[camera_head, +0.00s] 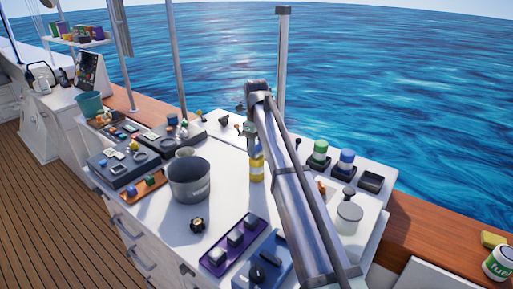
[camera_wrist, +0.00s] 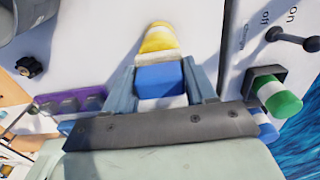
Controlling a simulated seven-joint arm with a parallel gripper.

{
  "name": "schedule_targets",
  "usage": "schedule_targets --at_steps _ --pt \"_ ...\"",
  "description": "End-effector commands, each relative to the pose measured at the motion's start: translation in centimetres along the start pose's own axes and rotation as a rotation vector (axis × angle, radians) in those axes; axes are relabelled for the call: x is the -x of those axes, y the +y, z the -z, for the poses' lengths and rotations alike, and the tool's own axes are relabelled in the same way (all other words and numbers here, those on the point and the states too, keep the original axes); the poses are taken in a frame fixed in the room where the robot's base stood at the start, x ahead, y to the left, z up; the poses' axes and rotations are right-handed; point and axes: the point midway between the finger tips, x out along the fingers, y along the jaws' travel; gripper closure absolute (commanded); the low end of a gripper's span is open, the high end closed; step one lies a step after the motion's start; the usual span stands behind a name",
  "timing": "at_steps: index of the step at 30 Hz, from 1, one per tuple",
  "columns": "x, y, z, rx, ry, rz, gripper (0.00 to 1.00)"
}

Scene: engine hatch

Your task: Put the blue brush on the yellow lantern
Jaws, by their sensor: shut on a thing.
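The yellow lantern (camera_head: 257,170) stands upright on the white counter, right of the grey bucket. In the wrist view the lantern (camera_wrist: 158,38) shows just beyond my fingertips. My gripper (camera_wrist: 160,75) is shut on the blue brush (camera_wrist: 160,82), a blue block with a white part, held between both fingers. In the head view my gripper (camera_head: 250,132) is directly over the lantern, and a bit of blue shows at the lantern's top. My arm hides part of this area. I cannot tell whether brush and lantern touch.
The grey bucket (camera_head: 189,181), a black knob (camera_head: 198,224) and a purple tray (camera_head: 233,244) stand left and in front. A green-and-white switch (camera_head: 320,152), a blue-and-white switch (camera_head: 346,160) and a white round container (camera_head: 349,217) are to the right. Bare counter lies between bucket and lantern.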

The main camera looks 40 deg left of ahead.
Motion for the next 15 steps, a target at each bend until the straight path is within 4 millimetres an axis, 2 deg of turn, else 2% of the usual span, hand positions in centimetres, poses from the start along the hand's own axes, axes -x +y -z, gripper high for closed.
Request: schedule_targets --at_steps 3,14,15 --pt "-0.69 0.01 0.01 0.0 -0.001 0.001 0.77" --pt "-0.99 -0.01 0.0 0.0 -0.001 0.001 0.77" --pt "-0.94 -0.01 -0.01 0.0 -0.001 0.001 0.41"
